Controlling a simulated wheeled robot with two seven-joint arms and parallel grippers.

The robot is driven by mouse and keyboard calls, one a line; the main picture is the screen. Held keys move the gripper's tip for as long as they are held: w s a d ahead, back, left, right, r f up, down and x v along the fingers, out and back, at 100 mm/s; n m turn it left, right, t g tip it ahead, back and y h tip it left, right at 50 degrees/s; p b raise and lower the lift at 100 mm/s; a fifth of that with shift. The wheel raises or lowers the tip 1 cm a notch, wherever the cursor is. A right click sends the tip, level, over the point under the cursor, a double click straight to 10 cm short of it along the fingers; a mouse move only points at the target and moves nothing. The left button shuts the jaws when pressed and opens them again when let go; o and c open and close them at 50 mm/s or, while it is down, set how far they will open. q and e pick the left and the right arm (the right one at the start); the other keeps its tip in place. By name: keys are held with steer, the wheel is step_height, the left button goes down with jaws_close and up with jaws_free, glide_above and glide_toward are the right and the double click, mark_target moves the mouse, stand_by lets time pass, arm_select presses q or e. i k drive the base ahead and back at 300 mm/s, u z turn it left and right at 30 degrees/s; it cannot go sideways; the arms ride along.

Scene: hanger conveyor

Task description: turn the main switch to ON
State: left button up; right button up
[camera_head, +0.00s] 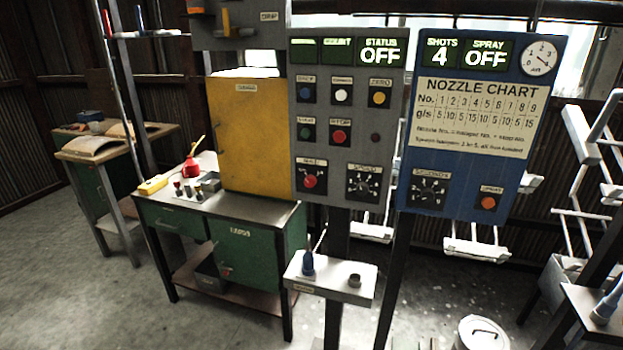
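The grey control panel (346,110) stands in the middle of the head view. A red rotary knob (310,181) sits at its lower left under a small label that looks like MAIN. The knob's pointing direction is too small to read surely. The status display (381,50) at the panel's top right reads OFF. Neither of my grippers shows in this view.
A blue panel (475,195) with a nozzle chart stands close on the right. A small shelf (330,281) with a blue-tipped tool juts out below the grey panel. A yellow cabinet (243,135) on a green workbench (165,216) stands left. White hangers (476,250) hang behind.

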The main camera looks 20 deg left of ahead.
mark_target(310, 181)
steer(key=z, duration=0.55)
steer(key=k, duration=0.65)
steer(key=z, duration=0.85)
steer(key=i, duration=0.75)
steer(key=u, duration=0.55)
steer(key=i, duration=0.75)
steer(key=u, duration=0.8)
